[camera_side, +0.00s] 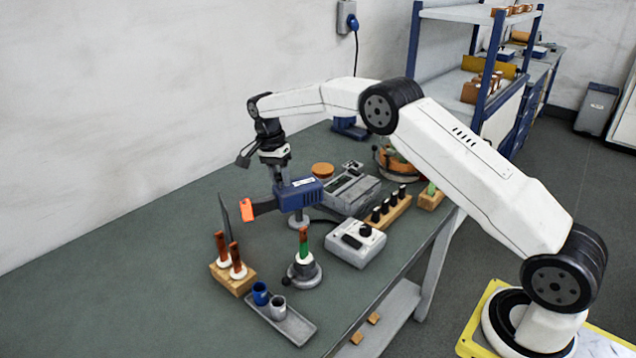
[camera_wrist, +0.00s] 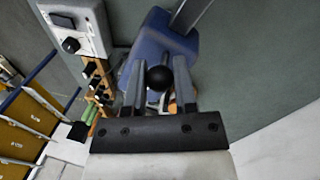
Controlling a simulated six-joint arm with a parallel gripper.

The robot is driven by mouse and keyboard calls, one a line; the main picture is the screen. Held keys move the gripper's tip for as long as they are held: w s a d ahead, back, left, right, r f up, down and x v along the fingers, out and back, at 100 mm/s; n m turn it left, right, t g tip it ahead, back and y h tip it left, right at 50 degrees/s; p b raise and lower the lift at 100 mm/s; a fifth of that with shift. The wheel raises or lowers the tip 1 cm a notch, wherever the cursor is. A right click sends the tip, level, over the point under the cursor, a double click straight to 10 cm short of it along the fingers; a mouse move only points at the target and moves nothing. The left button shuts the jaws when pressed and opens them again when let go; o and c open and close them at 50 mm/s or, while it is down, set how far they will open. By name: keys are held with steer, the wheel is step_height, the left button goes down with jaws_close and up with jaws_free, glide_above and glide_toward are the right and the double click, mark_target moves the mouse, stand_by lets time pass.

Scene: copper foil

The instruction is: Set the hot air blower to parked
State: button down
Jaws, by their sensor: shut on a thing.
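The hot air blower (camera_side: 306,192) is a blue body on a grey post, with an orange nozzle (camera_side: 248,208) pointing left in the side view. My gripper (camera_side: 281,178) is above the blower's rear left part. In the wrist view the blue blower body (camera_wrist: 172,40) lies beyond my fingers. A black ball knob (camera_wrist: 160,78) sits between the two fingers of my gripper (camera_wrist: 159,70), which is shut on it. In the side view the knob is hidden by the gripper.
A dark upright plate (camera_side: 225,218) stands near the nozzle. A wooden block with copper rods (camera_side: 232,278), a tray with cups (camera_side: 298,327), a rod on a round stand (camera_side: 304,270) and a control box (camera_side: 352,250) stand in front. The left bench is clear.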

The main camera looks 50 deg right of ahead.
steer(key=shift+w, duration=0.1)
stand_by(0.4)
steer(key=shift+c, duration=2.1)
jaws_free()
steer(key=shift+r, duration=0.15)
step_height(320, 180, up, 7)
steer(key=w, duration=0.1)
steer(key=shift+w+r, duration=0.2)
steer(key=shift+w, duration=0.05)
steer(key=shift+a, duration=0.15)
